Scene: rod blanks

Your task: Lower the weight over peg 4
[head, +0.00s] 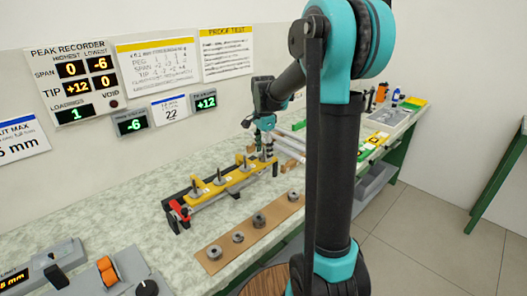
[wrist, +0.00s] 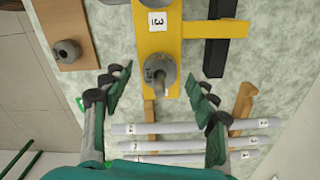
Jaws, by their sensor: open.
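The yellow bar (head: 232,180) carries a row of upright pegs. Its end past the "3" label (wrist: 157,20) shows in the wrist view, with a grey round weight (wrist: 161,72) around the last peg (wrist: 159,80). The weight looks low against the bar; its exact seating cannot be told from above. My gripper (wrist: 160,77) is open, one finger on either side of the weight, with visible gaps. In the head view my gripper (head: 266,151) is at the bar's far end and hides part of that peg.
A brown board (head: 226,261) in front holds several grey weights (head: 214,252). Pale rods (wrist: 190,142) lie on wooden supports (wrist: 243,101) beyond the bar's end. A black support (wrist: 216,50) is beside the bar. Wall displays read -6 (head: 133,125) and +12 (head: 205,102).

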